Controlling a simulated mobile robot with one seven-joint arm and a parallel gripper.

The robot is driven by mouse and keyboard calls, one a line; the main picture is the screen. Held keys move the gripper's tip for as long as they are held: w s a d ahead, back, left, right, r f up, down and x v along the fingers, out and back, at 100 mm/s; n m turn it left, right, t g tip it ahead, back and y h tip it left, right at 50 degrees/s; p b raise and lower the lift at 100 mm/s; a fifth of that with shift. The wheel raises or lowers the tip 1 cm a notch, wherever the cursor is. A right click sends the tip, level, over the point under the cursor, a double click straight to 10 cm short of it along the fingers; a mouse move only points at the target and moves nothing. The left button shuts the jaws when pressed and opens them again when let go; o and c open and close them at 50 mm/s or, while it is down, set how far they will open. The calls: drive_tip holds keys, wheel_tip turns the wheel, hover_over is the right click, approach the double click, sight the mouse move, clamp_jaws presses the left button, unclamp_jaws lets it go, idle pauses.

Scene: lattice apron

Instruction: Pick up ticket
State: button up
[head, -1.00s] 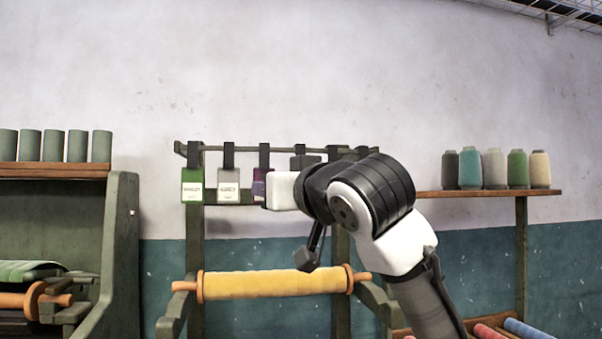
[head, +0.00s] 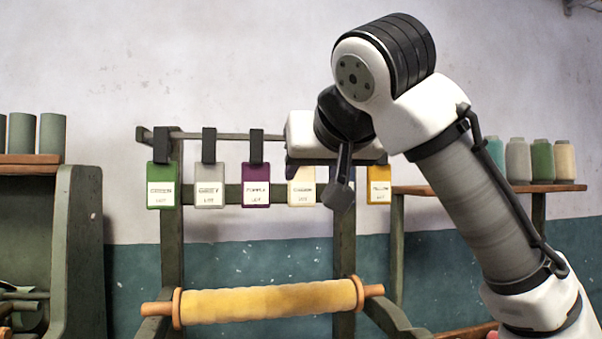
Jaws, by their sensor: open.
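Several coloured tickets with white labels hang in a row under dark clips. They are a green ticket (head: 161,186), a grey ticket (head: 209,186), a purple ticket (head: 256,185), a cream ticket (head: 301,188) and a yellow ticket (head: 379,190). My gripper (head: 335,175) is in front of the rail at the right part of the row, open, with no ticket seen in it. It hides the clips above the cream and yellow tickets and the space between these two. How far it is from them in depth I cannot tell.
A dark rail (head: 228,135) on a green wooden frame (head: 172,240) carries the clips. A yellow roll (head: 268,302) lies across the frame below. A shelf with thread cones (head: 517,161) is at right, another with grey-green cylinders (head: 51,133) at left.

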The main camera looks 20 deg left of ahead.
sight(302, 186)
drive_tip(key=x, duration=0.4)
drive_tip(key=shift+w+a+f+p, duration=0.1)
drive_tip(key=shift+w+a+p, duration=0.15)
drive_tip(key=shift+p, duration=0.15)
drive_tip(key=p+x, duration=0.2)
drive_tip(key=x, duration=0.2)
drive_tip(key=shift+a, duration=0.1)
drive_tip(key=shift+w+a+f, duration=0.3)
drive_tip(key=shift+w, duration=0.1)
drive_tip(key=c, duration=0.7)
drive_tip(key=shift+c, duration=0.2)
drive_tip(key=shift+r, duration=0.1)
